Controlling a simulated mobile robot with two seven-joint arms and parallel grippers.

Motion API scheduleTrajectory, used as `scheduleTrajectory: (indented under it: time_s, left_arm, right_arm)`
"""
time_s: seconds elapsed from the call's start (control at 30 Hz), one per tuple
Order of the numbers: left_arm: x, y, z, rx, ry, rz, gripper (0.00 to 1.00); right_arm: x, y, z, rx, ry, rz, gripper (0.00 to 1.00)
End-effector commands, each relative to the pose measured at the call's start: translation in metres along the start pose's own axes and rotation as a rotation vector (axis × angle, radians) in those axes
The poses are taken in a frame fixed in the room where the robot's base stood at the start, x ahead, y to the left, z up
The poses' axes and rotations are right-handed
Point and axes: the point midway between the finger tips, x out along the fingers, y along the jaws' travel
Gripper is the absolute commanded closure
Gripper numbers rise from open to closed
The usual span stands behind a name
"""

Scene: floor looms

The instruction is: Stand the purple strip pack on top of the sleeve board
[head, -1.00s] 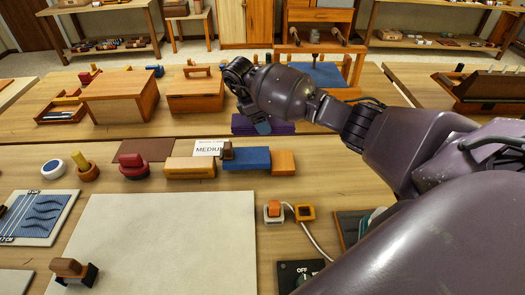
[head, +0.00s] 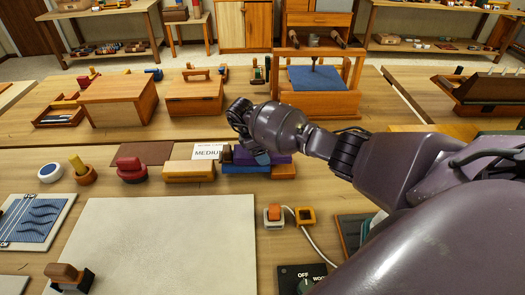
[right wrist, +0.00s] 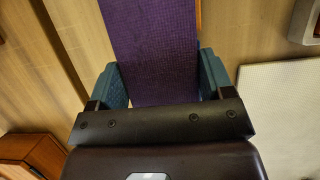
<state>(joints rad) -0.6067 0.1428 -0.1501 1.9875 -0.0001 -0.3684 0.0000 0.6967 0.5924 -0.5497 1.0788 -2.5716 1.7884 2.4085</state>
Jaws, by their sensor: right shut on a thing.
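The purple strip pack (head: 278,160) is held in my right gripper (head: 258,156). In the right wrist view the pack (right wrist: 152,45) runs between the two teal fingers of the gripper (right wrist: 165,85), which are shut on it. In the head view the pack is over the long blue-and-orange wooden block that I take for the sleeve board (head: 283,173), hiding much of its top. I cannot tell whether pack and board touch. A sliver of orange wood shows beside the pack in the wrist view. My left gripper is not in view.
A tan-topped block (head: 188,173) lies just left of the board, with a white MEDIUM card (head: 207,151) behind. A red stamp-like piece (head: 131,170) stands further left. A large pale mat (head: 160,245) lies in front.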

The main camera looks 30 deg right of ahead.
Motion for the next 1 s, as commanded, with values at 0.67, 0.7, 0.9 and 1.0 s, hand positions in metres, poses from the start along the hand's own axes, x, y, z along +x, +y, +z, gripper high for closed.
scheduleTrajectory:
  time_s: [0.67,0.7,0.9,1.0]
  left_arm:
    - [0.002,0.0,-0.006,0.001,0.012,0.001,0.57]
    - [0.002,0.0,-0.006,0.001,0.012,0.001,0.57]
    - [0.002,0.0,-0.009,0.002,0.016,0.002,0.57]
    - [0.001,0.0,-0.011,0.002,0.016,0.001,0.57]
  right_arm:
    - [0.001,0.0,0.0,0.0,0.0,0.0,0.0]
    - [0.0,0.0,0.0,0.0,0.0,0.0,0.0]
    - [-0.018,0.001,0.001,0.001,0.002,0.002,0.0]
    - [-0.036,0.001,0.0,0.0,0.002,0.004,0.0]
